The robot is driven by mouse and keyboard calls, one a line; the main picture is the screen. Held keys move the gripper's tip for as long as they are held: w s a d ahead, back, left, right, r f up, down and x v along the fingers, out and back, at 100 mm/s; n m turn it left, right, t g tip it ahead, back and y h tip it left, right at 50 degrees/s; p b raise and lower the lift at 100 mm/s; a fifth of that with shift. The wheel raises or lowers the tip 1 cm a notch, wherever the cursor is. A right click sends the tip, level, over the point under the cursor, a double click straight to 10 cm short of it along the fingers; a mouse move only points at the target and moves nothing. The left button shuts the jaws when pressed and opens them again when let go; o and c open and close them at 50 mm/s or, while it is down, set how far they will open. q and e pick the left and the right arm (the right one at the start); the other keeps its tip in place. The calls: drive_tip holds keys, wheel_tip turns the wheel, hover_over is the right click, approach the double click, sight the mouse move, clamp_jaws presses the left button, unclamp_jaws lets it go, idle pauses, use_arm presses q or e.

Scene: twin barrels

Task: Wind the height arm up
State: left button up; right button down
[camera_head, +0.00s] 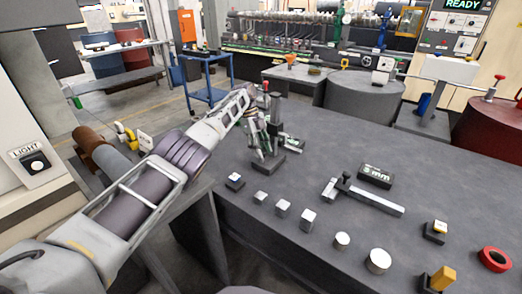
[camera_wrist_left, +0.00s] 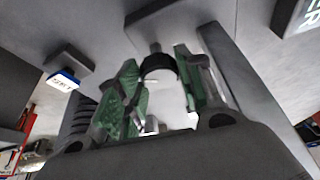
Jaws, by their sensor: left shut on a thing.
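A dark height gauge stands on the grey bench, with a base (camera_head: 268,164), an upright column (camera_head: 275,112) and a red knob (camera_head: 266,87) on top. My left gripper (camera_head: 262,143) is at the gauge, in front of its column, and hides part of it. In the left wrist view, the green-padded fingers of my left gripper (camera_wrist_left: 160,85) are on both sides of a black rounded knob (camera_wrist_left: 158,66), shut on it. The height arm itself is hard to make out behind the fingers. My right gripper is not in view.
A small block with a white top (camera_head: 235,181) sits close by my left gripper. Several metal blocks and cylinders line the bench's front edge. A caliper (camera_head: 370,199) and a dark display box (camera_head: 375,176) lie to the right. The bench between is clear.

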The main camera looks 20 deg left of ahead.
use_arm(q)
drive_tip(key=shift+r, duration=0.1)
drive_tip(key=o, duration=1)
drive_tip(key=shift+r+n+t+p, duration=0.15)
drive_tip(key=shift+n+t+p, duration=0.25)
drive_tip(key=shift+n+p, duration=1.25)
drive_tip(key=shift+s+n+t+p, duration=0.1)
drive_tip(key=shift+n+t+p, duration=0.55)
drive_tip(key=shift+p, duration=2.45)
drive_tip(key=shift+s+n+t+p, duration=0.1)
drive_tip(key=shift+n+t+p, duration=0.35)
drive_tip(key=shift+n+p, duration=1.4)
drive_tip(key=shift+s+n+t+p, duration=0.1)
drive_tip(key=shift+n+t+p, duration=0.6)
drive_tip(key=shift+n+p, duration=1.25)
drive_tip(key=shift+f+n+t+y+p, duration=0.2)
drive_tip(key=shift+n+t+y+p, duration=0.25)
drive_tip(key=shift+n+p, duration=1)
